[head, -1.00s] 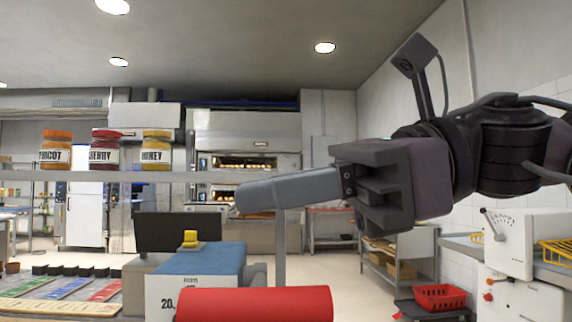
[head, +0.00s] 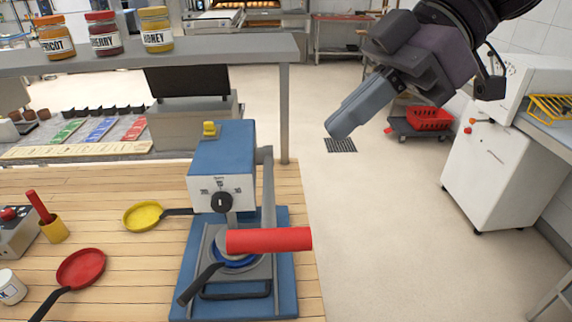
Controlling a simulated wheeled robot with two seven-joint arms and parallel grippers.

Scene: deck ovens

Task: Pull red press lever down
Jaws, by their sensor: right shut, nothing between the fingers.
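The red press lever (head: 269,239) is a horizontal red bar handle at the front of the blue and white press (head: 222,162). A grey arm runs up from its middle along the right side of the press. My right gripper (head: 340,128) hangs in from the upper right, beyond and to the right of the lever, over the floor. Its fingers are together and empty, pointing down and left, apart from the lever. My left gripper is not in view.
The press stands at the right edge of the wooden table (head: 110,210). A yellow pan (head: 143,216) and a red pan (head: 80,268) lie to its left. A shelf (head: 200,47) with jars stands behind. Open floor lies to the right of the table.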

